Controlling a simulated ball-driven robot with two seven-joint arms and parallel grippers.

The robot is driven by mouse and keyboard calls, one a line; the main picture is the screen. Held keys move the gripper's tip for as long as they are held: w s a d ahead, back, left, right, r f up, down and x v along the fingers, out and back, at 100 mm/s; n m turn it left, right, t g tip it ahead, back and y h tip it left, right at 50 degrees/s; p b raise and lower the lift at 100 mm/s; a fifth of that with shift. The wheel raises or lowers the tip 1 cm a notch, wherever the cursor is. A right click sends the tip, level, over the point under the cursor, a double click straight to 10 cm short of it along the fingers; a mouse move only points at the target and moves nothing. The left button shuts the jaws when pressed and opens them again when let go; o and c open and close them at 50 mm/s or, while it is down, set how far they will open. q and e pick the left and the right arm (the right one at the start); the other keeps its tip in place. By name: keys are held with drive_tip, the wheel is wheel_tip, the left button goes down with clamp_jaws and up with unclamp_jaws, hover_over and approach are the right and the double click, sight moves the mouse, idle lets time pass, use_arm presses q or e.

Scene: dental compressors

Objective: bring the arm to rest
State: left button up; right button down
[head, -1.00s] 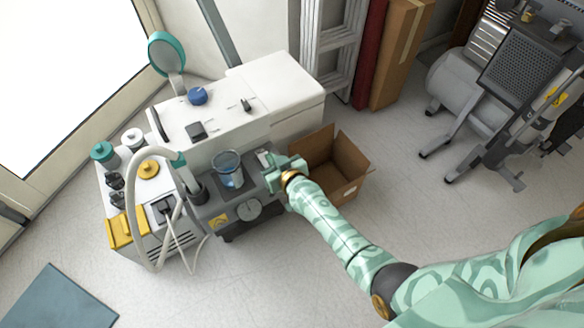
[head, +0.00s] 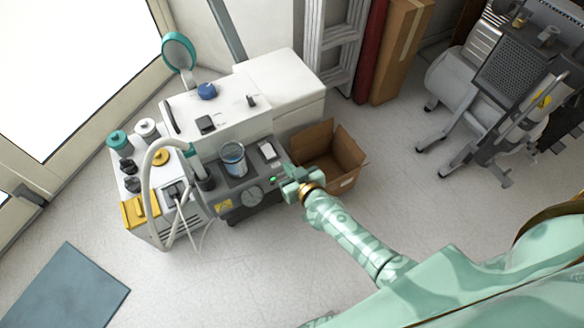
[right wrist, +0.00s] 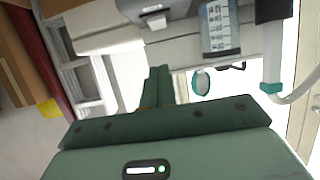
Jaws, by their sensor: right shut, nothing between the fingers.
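My right arm (head: 350,230) reaches in from the lower right in the head view. Its gripper (head: 284,171) is beside the right end of the grey front panel (head: 235,205) of the dental compressor unit (head: 215,120). The gripper is shut and empty. A white switch (head: 267,150) and a small green light (head: 272,180) show on the panel beside it. In the right wrist view the shut fingers (right wrist: 158,86) point toward the unit, with a grey switch box (right wrist: 155,12) and a marked jar (right wrist: 220,28) above them. My left gripper is not in view.
An open cardboard box (head: 328,158) stands close behind and right of the gripper. A ladder (head: 330,45) leans at the back. A hose (head: 148,190) loops at the unit's left. A wheeled compressor (head: 480,90) stands far right.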

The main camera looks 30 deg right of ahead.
drive_tip(key=shift+s, duration=0.3)
idle(0.4)
